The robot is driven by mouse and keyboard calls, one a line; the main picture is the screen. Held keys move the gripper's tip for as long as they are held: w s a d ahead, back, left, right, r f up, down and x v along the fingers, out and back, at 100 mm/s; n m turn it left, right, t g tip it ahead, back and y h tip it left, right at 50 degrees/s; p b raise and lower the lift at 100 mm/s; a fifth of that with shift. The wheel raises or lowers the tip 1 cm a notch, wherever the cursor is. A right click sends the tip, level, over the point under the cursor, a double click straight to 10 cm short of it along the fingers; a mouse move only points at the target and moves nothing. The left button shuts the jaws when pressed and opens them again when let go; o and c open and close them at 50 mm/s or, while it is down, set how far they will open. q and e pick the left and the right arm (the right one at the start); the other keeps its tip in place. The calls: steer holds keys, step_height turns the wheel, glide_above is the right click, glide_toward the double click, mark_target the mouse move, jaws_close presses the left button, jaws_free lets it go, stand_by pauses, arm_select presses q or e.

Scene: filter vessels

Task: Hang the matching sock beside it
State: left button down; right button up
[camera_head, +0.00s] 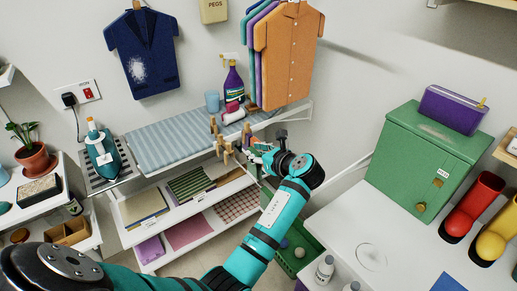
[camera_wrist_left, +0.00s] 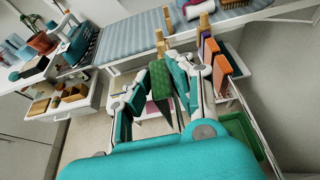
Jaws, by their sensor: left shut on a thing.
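My left gripper (camera_head: 258,152) reaches to the front right end of the ironing board. In the left wrist view it is shut on a green dotted flat piece (camera_wrist_left: 160,80), which looks like a sock and hangs between the fingers. Wooden pegs (camera_head: 226,150) stand by the board's end, and they also show beyond the gripper in the left wrist view (camera_wrist_left: 160,47). Orange-brown pieces (camera_wrist_left: 221,72) hang right of the gripper in the left wrist view, apart from the green piece. Whether any of them is a sock I cannot tell. My right gripper is not in view.
The striped ironing board (camera_head: 165,139) holds an iron (camera_head: 101,155) on its left and a purple spray bottle (camera_head: 232,82) at the back. Shelves with folded cloths (camera_head: 188,232) are below. A green crate (camera_head: 289,262) stands on the floor. A green cabinet (camera_head: 420,160) stands right.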

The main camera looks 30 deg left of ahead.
mark_target(270, 194)
arm_select(q)
steer(key=shift+f+b, duration=0.55)
steer(key=shift+f, duration=1.95)
steer(key=shift+f+b, duration=0.9)
steer(key=shift+f, duration=2.1)
steer(key=c, duration=1.1)
jaws_free()
steer(key=shift+d, duration=0.1)
steer(key=v, duration=0.7)
steer(key=shift+d+r, duration=0.15)
